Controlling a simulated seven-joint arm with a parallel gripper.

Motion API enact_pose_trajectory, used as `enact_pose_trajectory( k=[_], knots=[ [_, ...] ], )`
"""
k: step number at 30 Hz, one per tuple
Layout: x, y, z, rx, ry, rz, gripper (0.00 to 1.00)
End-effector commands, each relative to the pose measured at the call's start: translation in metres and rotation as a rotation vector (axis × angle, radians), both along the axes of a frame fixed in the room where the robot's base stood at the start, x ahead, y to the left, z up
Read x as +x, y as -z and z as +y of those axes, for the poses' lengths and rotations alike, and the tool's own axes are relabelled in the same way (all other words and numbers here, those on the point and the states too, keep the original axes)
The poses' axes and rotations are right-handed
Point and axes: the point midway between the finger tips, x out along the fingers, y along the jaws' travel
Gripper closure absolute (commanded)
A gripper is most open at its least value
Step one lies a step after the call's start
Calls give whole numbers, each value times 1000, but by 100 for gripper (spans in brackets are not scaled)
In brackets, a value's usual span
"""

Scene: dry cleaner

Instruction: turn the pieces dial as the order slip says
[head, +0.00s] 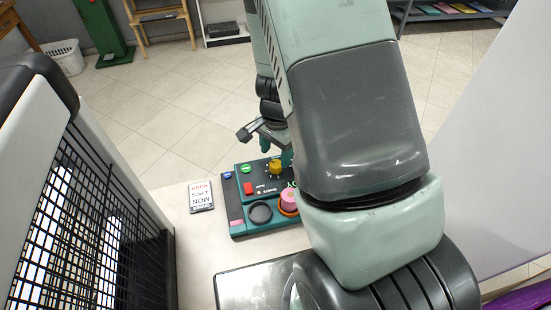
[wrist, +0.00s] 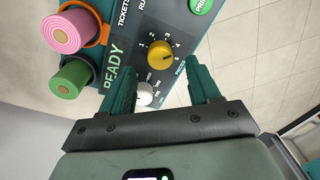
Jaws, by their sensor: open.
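The yellow pieces dial (wrist: 161,53) sits on the teal and grey control panel, with numbers printed around it; I cannot tell surely which number it points to. The dial also shows in the head view (head: 275,167). My gripper (wrist: 160,75) is open and empty, its two teal fingers pointing at the panel, one on each side of the line to the dial, apart from it. The order slip (head: 201,196) lies on the counter left of the panel, upside down in the head view. It carries "RUSH" and a "PCS" line, whose digit is too small to read surely.
The panel (head: 235,209) also carries a red switch (head: 249,188), a pink roll (head: 289,199), a green roll (wrist: 70,79) and a black ring (head: 260,213). A black wire grid (head: 90,215) stands left.

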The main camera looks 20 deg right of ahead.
Motion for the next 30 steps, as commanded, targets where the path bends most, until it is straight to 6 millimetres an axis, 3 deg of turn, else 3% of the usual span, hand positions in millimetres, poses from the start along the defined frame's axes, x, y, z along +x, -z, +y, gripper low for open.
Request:
enact_pose_trajectory(
  k=[3,10,30],
  knots=[
    [1,-27,1,0,-3,-6,38],
    [-1,-58,-1,0,0,-2,38],
    [-2,-70,0,6,-10,-7,38]
  ],
)
